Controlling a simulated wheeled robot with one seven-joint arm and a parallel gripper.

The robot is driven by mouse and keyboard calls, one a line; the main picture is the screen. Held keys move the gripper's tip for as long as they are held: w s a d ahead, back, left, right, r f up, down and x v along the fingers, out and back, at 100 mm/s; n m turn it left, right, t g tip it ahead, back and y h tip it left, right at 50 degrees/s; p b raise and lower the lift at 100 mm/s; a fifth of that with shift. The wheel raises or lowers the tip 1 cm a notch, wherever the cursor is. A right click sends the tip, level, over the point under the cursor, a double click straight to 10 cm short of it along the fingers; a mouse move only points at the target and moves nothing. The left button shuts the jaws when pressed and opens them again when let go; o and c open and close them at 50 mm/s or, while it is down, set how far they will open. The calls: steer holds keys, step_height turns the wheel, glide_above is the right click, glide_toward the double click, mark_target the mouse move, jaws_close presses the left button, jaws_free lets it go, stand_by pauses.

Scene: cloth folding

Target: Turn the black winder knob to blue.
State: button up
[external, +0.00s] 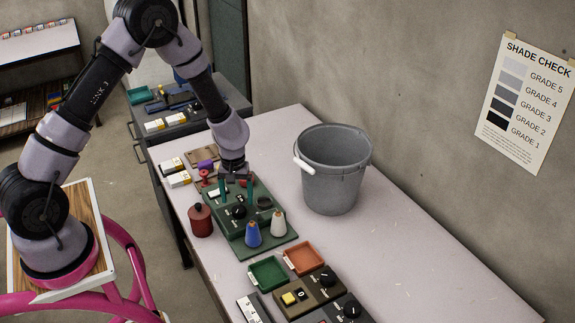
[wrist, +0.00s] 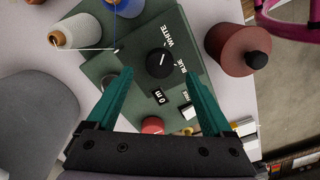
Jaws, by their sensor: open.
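The black winder knob (wrist: 160,64) sits on a green panel (wrist: 142,20) in the wrist view, with the printed words WHITE and BLUE beside it. A short pale pointer mark shows on its top; I cannot tell for sure which word it points to. In the external view the knob (external: 239,211) is on the green panel (external: 222,230) on the table. My gripper (wrist: 160,73) has its two teal fingers apart, one to each side of the knob in the picture, with nothing between them touching. It also shows over the panel in the external view (external: 236,196).
A blue cone (external: 252,235) and a white cone (external: 278,223) stand on the panel. A dark red canister (external: 200,220) is beside it. A grey bucket (external: 335,175) stands behind to the right. Green and orange trays and another knobbed panel (external: 310,293) lie in front. The right tabletop is clear.

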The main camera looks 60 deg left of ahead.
mark_target(239, 209)
steer(key=shift+f, duration=2.05)
jaws_close()
